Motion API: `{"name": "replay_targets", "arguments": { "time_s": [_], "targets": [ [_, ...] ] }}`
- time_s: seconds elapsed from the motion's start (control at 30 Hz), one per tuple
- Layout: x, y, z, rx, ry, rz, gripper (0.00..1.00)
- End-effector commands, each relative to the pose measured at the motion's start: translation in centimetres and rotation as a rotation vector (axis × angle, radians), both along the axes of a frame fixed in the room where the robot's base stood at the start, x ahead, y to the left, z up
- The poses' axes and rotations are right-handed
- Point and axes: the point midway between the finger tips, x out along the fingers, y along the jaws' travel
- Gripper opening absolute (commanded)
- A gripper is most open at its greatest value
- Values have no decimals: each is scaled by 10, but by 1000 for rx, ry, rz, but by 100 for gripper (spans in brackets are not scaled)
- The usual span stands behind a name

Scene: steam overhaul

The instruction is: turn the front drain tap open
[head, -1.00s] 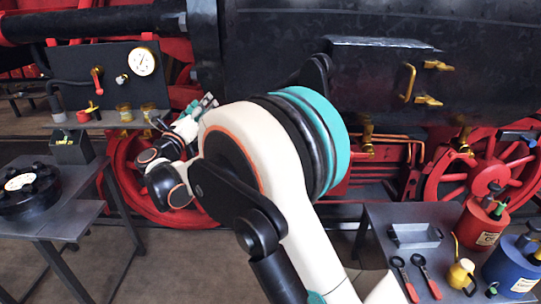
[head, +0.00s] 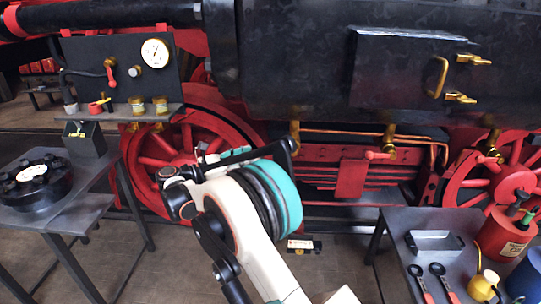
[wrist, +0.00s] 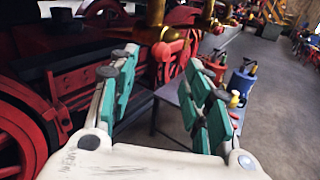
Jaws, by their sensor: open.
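Brass drain taps hang under the black cylinder in the head view: one at the left (head: 295,130), one in the middle (head: 388,140) with a red lever (head: 376,155), and one at the right (head: 490,146). I cannot tell for certain which is the front one. In the wrist view a large brass tap (wrist: 156,36) with a red lever (wrist: 177,34) stands beyond the fingertips, and another brass fitting (wrist: 208,10) is farther off. My gripper (wrist: 165,78) is open and empty, apart from the taps. In the head view my arm mostly hides it.
A grey table (head: 395,215) at the right holds a tray (head: 434,241), tools, a yellow oiler (head: 483,284) and a red can (head: 507,234). At the left stand a gauge panel (head: 118,72) and a table with a black flanged part (head: 34,182). Red wheels lie behind my arm.

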Motion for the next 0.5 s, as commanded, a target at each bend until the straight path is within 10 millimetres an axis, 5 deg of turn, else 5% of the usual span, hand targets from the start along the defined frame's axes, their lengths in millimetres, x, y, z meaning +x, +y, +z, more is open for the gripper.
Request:
{"name": "replay_targets", "arguments": {
  "time_s": [0.2,0.5],
  "targets": [
    [23,-38,-2,-1,0,-2,44],
    [42,-68,0,-1,0,1,44]
  ]
}}
